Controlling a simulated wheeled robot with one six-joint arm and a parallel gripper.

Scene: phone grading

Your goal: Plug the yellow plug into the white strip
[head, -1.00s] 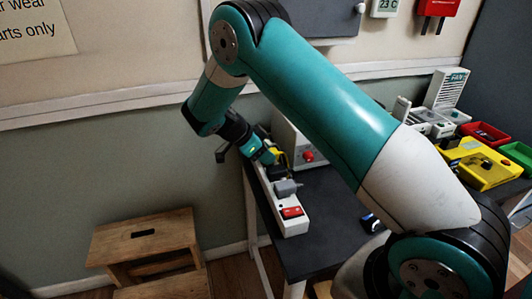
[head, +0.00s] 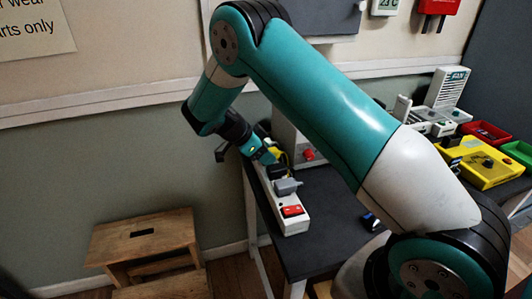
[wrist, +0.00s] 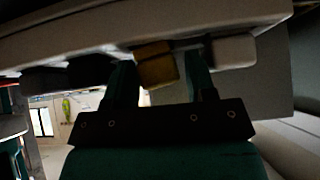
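The white strip (head: 292,222) lies along the left edge of the dark table, with a red switch (head: 292,211) at its near end. A grey plug (head: 287,187) and a black plug (head: 276,172) sit on it. My gripper (head: 268,157) is at the strip's far part, beyond these plugs. In the wrist view the yellow plug (wrist: 155,66) is between the two fingers of my gripper (wrist: 162,75), which look closed on its sides. The plug is right at the strip (wrist: 70,45), which crosses the top. Its pins and the socket are hidden, so I cannot tell whether it is seated.
A pale box with a red button (head: 308,154) stands close behind the strip to the right. A wooden step stool (head: 145,240) is on the floor at left.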

